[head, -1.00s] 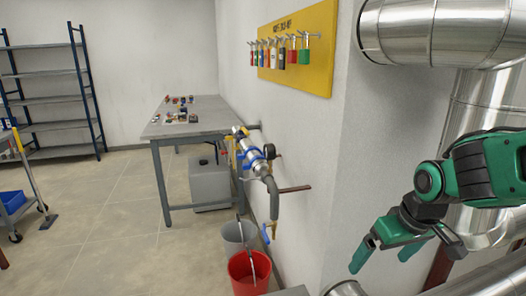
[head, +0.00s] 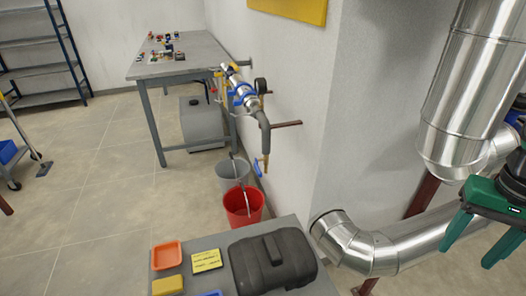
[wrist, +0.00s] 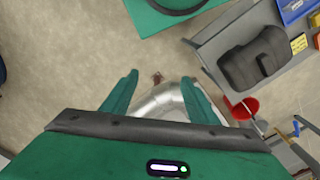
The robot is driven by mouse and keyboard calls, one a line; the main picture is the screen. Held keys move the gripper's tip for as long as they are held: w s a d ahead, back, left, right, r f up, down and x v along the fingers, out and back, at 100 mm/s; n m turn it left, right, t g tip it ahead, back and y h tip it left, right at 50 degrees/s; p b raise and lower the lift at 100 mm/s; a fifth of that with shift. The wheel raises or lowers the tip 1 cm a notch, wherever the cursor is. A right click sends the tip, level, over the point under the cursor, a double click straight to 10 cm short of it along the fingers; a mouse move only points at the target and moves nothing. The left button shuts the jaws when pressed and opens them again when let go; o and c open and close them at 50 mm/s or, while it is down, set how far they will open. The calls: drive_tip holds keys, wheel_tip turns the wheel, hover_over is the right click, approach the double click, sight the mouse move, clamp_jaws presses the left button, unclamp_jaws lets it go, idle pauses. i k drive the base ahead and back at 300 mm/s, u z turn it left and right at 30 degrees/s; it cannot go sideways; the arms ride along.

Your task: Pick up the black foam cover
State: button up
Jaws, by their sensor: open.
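The black foam cover (head: 272,262) lies on a grey table or cart top (head: 205,246) at the bottom of the head view. It is a dark, rounded block with a raised handle-like part. In the wrist view the cover (wrist: 252,58) lies on the same grey top at upper right. My gripper (head: 468,240) is at the right edge of the head view, right of the cover and apart from it.
A silver pipe elbow (head: 350,243) runs between my gripper and the cover. An orange tray (head: 167,255), a yellow note (head: 206,260) and a yellow block (head: 168,285) lie left of the cover. A red bucket (head: 243,207) stands behind.

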sight(261, 264)
drive_tip(key=u, duration=0.5)
drive_tip(key=k, duration=0.95)
drive_tip(key=u, duration=0.55)
